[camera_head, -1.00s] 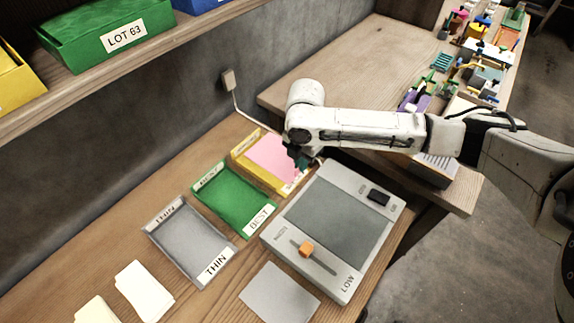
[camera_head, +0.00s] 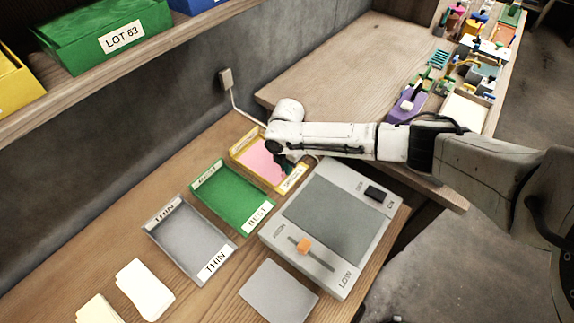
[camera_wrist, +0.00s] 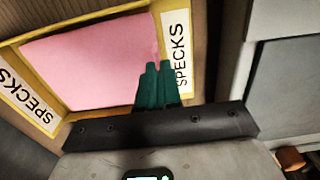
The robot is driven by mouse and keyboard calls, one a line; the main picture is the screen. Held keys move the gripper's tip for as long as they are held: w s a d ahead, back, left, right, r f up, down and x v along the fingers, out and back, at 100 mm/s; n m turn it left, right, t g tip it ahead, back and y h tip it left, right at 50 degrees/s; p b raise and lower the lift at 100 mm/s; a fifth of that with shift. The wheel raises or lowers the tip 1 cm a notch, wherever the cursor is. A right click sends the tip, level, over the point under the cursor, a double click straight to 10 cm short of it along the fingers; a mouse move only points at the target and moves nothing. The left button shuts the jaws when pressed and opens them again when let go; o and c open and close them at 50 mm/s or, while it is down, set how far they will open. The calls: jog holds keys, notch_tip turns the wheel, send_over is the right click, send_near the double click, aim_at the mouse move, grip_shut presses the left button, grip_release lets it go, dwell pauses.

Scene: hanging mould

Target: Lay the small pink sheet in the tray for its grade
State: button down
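The small pink sheet (camera_head: 257,161) lies within the yellow tray (camera_head: 293,179) labelled SPECKS. In the wrist view the pink sheet (camera_wrist: 85,62) fills most of the yellow tray (camera_wrist: 176,48), between its two end labels. My gripper (camera_head: 281,165) is at the tray's right side. In the wrist view its two green fingers (camera_wrist: 158,66) are close together at the sheet's right edge and look shut on it. The fingers hide the sheet's near right corner. Whether the whole sheet rests on the tray floor cannot be told.
A green BEST tray (camera_head: 233,197) and a grey THIN tray (camera_head: 189,241) stand beside the yellow one. A grey gauge with an orange slider (camera_head: 303,246) is to the right. A grey sheet (camera_head: 278,291) and pale sheets (camera_head: 144,289) lie in front. A shelf of boxes hangs above.

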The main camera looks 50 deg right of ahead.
jog(key=shift+f, duration=0.15)
jog(key=c, duration=1.3)
grip_release()
jog(key=shift+c, duration=0.2)
notch_tip(320, 180, up, 12)
jog(key=b, duration=0.1)
jog(key=shift+r, duration=0.2)
